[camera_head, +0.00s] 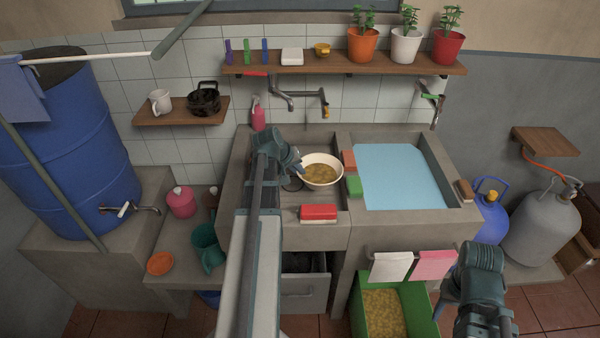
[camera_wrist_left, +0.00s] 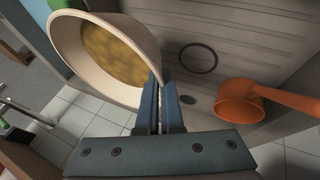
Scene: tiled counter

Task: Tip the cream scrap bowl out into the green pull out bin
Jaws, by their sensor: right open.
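The cream scrap bowl (camera_head: 335,178) is over the left basin of the sink, with yellow-brown scraps inside; it looks roughly level. My left gripper (camera_head: 299,168) is at its left rim. In the left wrist view, the fingers (camera_wrist_left: 160,105) are shut on the rim of the bowl (camera_wrist_left: 135,50). I cannot tell whether the bowl touches the surface below. The green pull-out bin (camera_head: 372,332) stands open below the front of the counter, with yellowish contents. My right gripper (camera_head: 446,296) is open and empty, to the right of the bin.
A red-and-white block (camera_head: 318,212), an orange sponge (camera_head: 349,160) and a green sponge (camera_head: 354,186) lie near the bowl. The right basin (camera_head: 400,178) holds water. White and pink towels (camera_head: 391,267) hang above the bin. An orange ladle (camera_wrist_left: 240,100) shows in the wrist view.

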